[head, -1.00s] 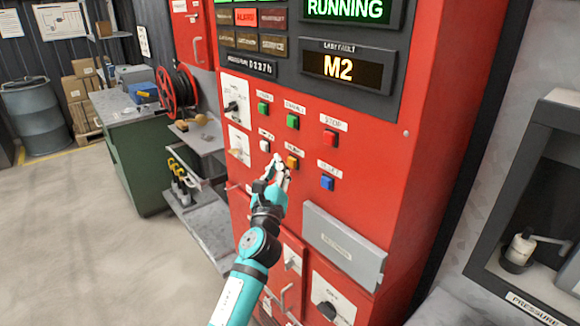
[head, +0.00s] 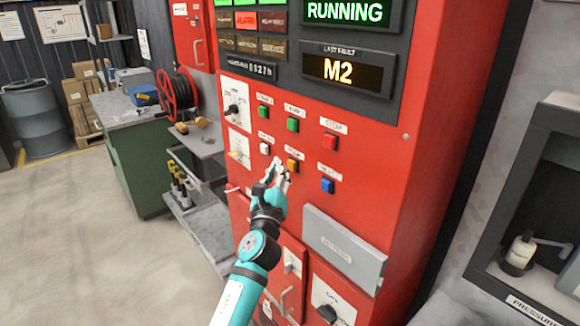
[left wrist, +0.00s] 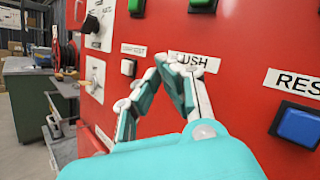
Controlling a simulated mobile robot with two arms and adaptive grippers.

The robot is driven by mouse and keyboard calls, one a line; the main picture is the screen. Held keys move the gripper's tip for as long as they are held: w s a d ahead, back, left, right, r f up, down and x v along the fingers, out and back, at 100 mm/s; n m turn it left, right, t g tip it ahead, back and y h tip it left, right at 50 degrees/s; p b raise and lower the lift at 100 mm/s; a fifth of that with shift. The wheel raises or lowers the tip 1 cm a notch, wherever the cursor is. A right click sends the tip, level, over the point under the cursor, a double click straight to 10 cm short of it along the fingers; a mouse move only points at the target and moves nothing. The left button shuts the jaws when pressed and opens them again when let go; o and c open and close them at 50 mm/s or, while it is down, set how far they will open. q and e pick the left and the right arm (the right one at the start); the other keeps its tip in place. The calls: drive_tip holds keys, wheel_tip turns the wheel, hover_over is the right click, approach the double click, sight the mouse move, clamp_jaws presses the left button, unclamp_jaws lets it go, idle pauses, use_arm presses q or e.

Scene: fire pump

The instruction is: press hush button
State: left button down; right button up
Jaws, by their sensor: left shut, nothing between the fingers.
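The amber hush button (head: 292,165) is on the red panel in the head view, in the lower row between a white button and a blue one. My left gripper (head: 281,169) is shut and empty, its fingertips just below and left of this button. In the left wrist view the closed fingertips (left wrist: 166,62) overlap the left end of the partly covered HUSH label (left wrist: 198,62). The fingers hide the button there, so I cannot tell whether they touch it. My right gripper is not in view.
Beside it are the white lamp-test button (head: 265,148), the blue reset button (head: 327,186) and the red stop button (head: 330,143). Green buttons sit above. A grey box (head: 345,247) juts from the panel below right. A green workbench (head: 145,165) stands left of the cabinet.

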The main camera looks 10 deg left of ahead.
use_arm(q)
drive_tip(key=shift+w+d, duration=0.1)
idle(0.3)
drive_tip(key=shift+w+d, duration=0.2)
drive_tip(key=shift+w, duration=0.05)
drive_tip(key=shift+w+d+b, duration=0.35)
drive_tip(key=shift+w+b, duration=0.05)
drive_tip(key=shift+b, duration=0.2)
idle(0.8)
drive_tip(key=shift+s+a+p, duration=0.55)
drive_tip(key=shift+s+a, duration=0.05)
drive_tip(key=shift+s, duration=0.15)
drive_tip(key=s+a+p, duration=0.1)
drive_tip(key=s, duration=0.1)
drive_tip(key=s+a+p, duration=0.1)
drive_tip(key=s+a, duration=0.1)
idle(0.6)
